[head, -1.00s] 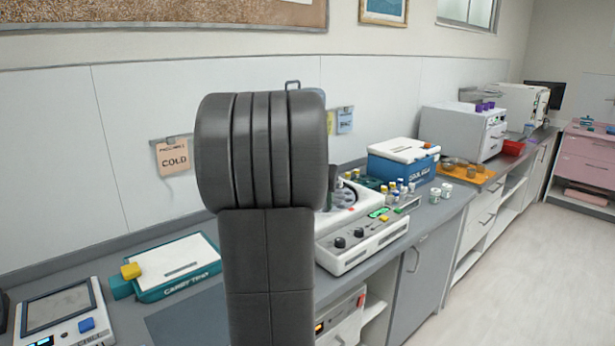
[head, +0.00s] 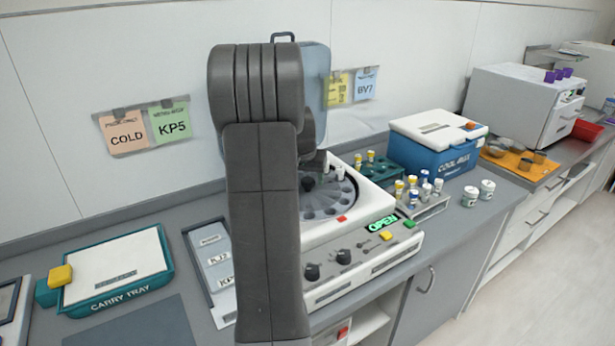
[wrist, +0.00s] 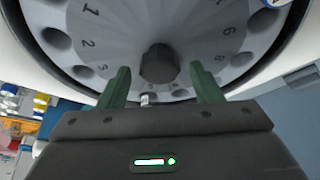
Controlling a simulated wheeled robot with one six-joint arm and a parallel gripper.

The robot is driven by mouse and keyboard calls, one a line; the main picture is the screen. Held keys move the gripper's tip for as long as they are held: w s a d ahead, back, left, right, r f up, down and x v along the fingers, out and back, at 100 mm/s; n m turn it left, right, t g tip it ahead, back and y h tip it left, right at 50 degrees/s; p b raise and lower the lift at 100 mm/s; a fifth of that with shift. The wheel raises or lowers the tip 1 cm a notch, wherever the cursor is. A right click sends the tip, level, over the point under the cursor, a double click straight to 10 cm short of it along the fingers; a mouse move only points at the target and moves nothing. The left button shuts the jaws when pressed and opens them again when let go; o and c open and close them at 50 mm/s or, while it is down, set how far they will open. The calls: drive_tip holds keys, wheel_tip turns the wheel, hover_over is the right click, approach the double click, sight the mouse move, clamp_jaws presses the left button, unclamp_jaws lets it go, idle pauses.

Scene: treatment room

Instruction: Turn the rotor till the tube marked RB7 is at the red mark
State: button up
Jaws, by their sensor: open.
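The centrifuge (head: 378,208) stands on the counter with its lid (head: 316,75) raised behind my arm. Its grey rotor (head: 335,203) has a ring of holes and a dark central knob (head: 308,184), partly hidden by my arm. The red mark (head: 341,218) is on the housing's front rim. In the wrist view the rotor (wrist: 110,45) shows numbered holes around the knob (wrist: 158,65). My gripper (wrist: 162,88) is open above the rotor, fingers either side of the knob's near side. A small pale tube (wrist: 148,99) shows between them. No RB7 marking is readable.
The green display (head: 382,222) reads OPEN. A tube rack (head: 430,205) and blue cool box (head: 440,155) stand to the right. A teal carry tray (head: 120,300) is at left. Cards hang on the wall, including one reading KP5 (head: 169,124).

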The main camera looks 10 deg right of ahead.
drive_tip(key=shift+f, duration=0.15)
drive_tip(key=shift+c, duration=0.2)
clamp_jaws()
drive_tip(key=shift+n, duration=0.5)
drive_tip(key=shift+d+n+t+y+p, duration=0.15)
drive_tip(key=shift+n+y, duration=0.35)
drive_tip(key=shift+n, duration=0.7)
drive_tip(key=shift+d+n+t+y+p, duration=0.15)
drive_tip(key=shift+n+y, duration=0.35)
drive_tip(key=shift+n, duration=0.7)
drive_tip(key=shift+n+y+b, duration=0.5)
drive_tip(key=shift+n+y, duration=0.4)
drive_tip(key=shift+n, duration=1.6)
drive_tip(key=shift+n+g+y, duration=0.3)
drive_tip(key=shift+n+g, duration=0.2)
drive_tip(key=shift+n, duration=0.1)
